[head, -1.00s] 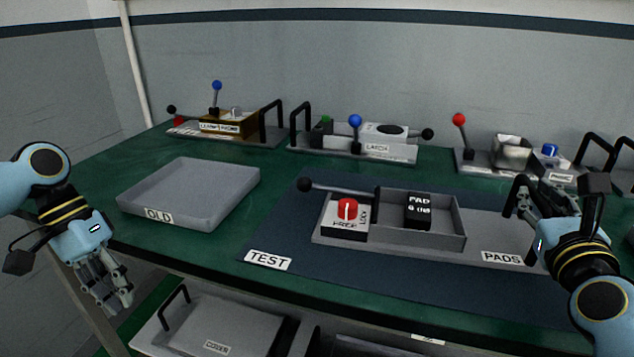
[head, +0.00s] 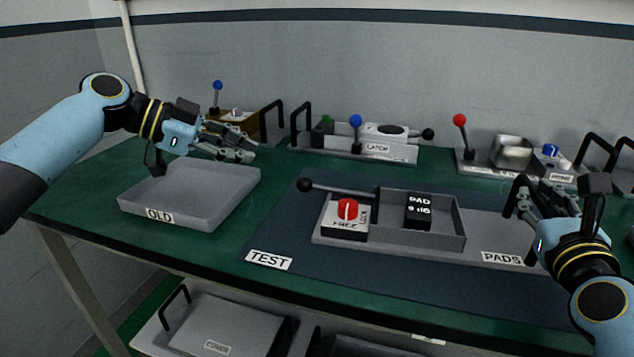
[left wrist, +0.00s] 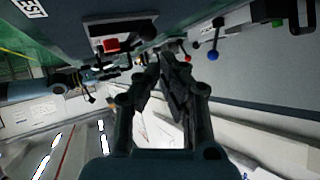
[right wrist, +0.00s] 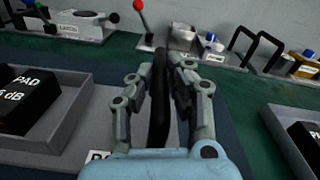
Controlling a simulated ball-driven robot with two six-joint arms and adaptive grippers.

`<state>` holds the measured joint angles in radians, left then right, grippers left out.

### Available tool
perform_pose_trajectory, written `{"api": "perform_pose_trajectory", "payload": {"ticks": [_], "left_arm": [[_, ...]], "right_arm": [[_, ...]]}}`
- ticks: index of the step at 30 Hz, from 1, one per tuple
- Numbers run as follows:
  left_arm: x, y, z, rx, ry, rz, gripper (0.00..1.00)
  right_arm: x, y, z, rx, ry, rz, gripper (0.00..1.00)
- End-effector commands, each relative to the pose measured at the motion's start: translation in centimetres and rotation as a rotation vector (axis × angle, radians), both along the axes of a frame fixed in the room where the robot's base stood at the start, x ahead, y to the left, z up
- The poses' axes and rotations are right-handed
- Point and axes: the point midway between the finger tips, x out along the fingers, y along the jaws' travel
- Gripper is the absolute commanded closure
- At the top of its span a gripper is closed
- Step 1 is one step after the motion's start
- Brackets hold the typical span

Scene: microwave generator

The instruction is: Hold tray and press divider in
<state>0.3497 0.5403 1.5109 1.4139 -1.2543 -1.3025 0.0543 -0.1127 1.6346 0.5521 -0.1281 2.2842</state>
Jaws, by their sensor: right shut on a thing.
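The grey PADS tray (head: 340,246) lies on the blue mat. In its compartment stand a black PAD block (head: 419,211) and, at the left end, a block with a red knob (head: 347,209) marked FREE and LOCK. A ball-ended black rod (head: 335,188) runs behind this block to a dark upright plate (head: 377,203), apparently the divider. My right gripper (head: 528,205) is shut on the tray's black handle (right wrist: 160,105). My left gripper (head: 256,151) hangs empty above the OLD tray's back right, away from the rod. Its fingertips look close together in the left wrist view (left wrist: 165,58).
The empty grey OLD tray (head: 160,218) stands at the left. A brown-box fixture (head: 270,127), the LATCH fixture (head: 355,153) and a red-ball lever (head: 461,122) line the back. Green bench is clear between the OLD tray and the mat.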

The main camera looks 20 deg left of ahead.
Motion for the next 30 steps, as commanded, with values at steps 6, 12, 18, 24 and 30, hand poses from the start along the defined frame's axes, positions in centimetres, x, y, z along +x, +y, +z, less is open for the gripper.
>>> {"api": "perform_pose_trajectory", "payload": {"ticks": [6,12,18,24,30], "left_arm": [[1.4,-2.3,-2.4,-0.006,0.005,0.000,1.00],[2.7,-4.1,-4.4,-0.003,0.004,-0.001,1.00],[3.5,-5.2,-5.8,-0.002,0.005,-0.001,1.00],[3.7,-5.6,-6.2,-0.001,0.004,-0.001,1.00],[3.7,-5.6,-6.2,0.000,0.005,-0.001,1.00]], "right_arm": [[-0.2,0.1,-0.9,0.000,0.019,0.005,1.00],[-0.2,0.1,-0.9,-0.001,0.019,0.005,1.00],[-0.2,0.1,-0.9,-0.001,0.019,0.005,1.00],[-0.2,0.1,-0.9,-0.001,0.019,0.005,1.00],[-0.2,0.1,-0.9,-0.001,0.019,0.005,1.00]]}}
